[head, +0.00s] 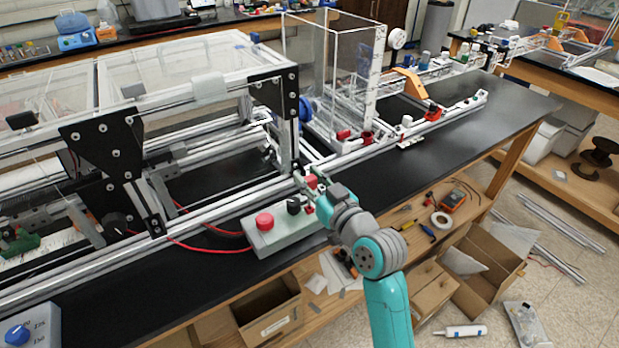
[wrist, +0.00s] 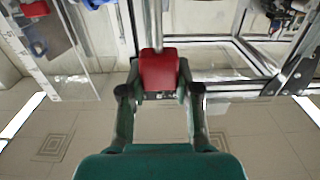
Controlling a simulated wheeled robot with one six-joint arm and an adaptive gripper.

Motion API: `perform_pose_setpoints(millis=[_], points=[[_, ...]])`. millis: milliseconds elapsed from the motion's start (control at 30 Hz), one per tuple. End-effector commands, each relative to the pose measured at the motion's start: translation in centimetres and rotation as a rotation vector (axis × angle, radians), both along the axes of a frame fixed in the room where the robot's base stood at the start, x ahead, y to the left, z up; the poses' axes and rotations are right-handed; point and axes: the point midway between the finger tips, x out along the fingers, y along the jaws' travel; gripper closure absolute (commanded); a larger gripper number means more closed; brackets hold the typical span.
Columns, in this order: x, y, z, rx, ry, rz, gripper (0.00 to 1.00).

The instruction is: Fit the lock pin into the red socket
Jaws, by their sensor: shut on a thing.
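In the wrist view, my gripper (wrist: 160,93) has its fingertips on either side of a red block (wrist: 160,68). A grey rod (wrist: 152,25) shows beyond the block, toward the top of the picture. I take the held piece to be the lock pin, but the frames do not show clearly where pin and socket divide. In the head view, my gripper (head: 318,189) is beside the front corner of the extrusion frame, near a small red part (head: 311,181). The fingers hide much of that spot. I cannot tell whether the pin is inside the red socket.
A grey control box (head: 285,238) with a red button (head: 264,221) stands just left of my gripper. The extrusion frame's rail (head: 215,197) runs along the black bench. A clear-walled box (head: 335,70) stands behind. Bare bench top (head: 400,185) lies to the right.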

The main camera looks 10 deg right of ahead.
Motion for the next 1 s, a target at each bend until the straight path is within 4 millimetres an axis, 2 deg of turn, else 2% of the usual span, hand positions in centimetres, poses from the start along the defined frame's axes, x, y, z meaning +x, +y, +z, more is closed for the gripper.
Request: perform_pose_setpoints(millis=[367, 1000], points=[[0.0, 0.0, 0.0, 0.000, 0.000, 0.000, 1.00], [0.0, 0.0, -1.3, 0.000, 0.000, 0.000, 1.00]])
